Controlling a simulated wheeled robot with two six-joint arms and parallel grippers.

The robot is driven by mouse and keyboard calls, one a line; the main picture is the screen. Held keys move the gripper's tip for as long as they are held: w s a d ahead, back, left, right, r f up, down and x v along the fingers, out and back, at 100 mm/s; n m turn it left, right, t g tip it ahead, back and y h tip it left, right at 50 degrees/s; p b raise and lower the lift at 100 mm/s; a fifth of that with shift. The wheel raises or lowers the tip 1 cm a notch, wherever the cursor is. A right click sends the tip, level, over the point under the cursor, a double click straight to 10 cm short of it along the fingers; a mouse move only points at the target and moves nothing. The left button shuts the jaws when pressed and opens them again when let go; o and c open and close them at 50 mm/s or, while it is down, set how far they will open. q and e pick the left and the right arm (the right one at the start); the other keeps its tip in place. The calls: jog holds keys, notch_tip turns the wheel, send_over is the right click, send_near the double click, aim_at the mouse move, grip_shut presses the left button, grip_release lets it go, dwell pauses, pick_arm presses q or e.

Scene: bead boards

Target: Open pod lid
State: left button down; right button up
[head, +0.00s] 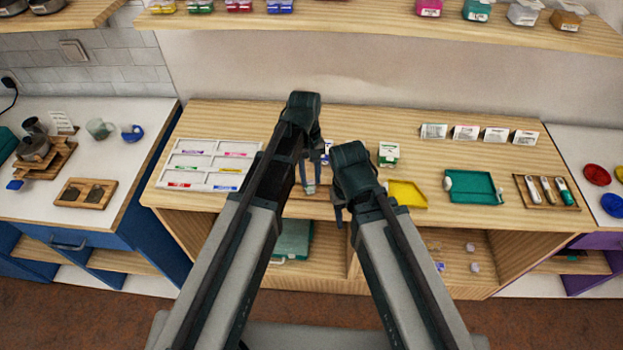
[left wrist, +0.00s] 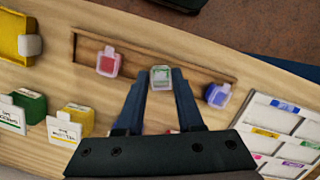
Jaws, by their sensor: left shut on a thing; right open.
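My left gripper (head: 311,186) is shut on a small pod (left wrist: 161,78) with a pale, clear-looking top and some green, which shows between its fingertips in the left wrist view. I cannot tell how that pod's lid sits. A red pod (left wrist: 107,63) and a blue pod (left wrist: 217,95) lie on either side of it, at the long wooden tray (left wrist: 150,60). My right gripper (head: 341,214) is open near the table's front edge, just right of the left one in the head view. My arms hide much of the table's middle.
A white sectioned board (head: 207,165) with coloured labels lies left on the table. A white-and-green box (head: 388,154), a yellow tray (head: 407,194), a teal tray (head: 473,187) and a wooden tool tray (head: 546,192) stand right. Several white cards (head: 466,132) stand behind them.

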pick_arm(q)
jog(key=shift+w+a+g+h+b, duration=0.25)
jog(key=shift+w+g+h+b, duration=0.3)
jog(key=shift+w+g, duration=0.4)
jog(key=shift+a+r+g+b, duration=0.1)
jog(key=shift+r+g+b, duration=0.15)
jog(key=shift+g, duration=0.4)
jog(key=shift+s, duration=0.1)
jog(key=c, duration=0.9)
grip_release()
jog(key=shift+o, duration=0.2)
jog(key=shift+r, duration=0.1)
jog(key=p+v, duration=1.2)
jog(key=v, duration=0.1)
jog(key=shift+w+a+r, duration=0.2)
jog(key=shift+r, duration=0.05)
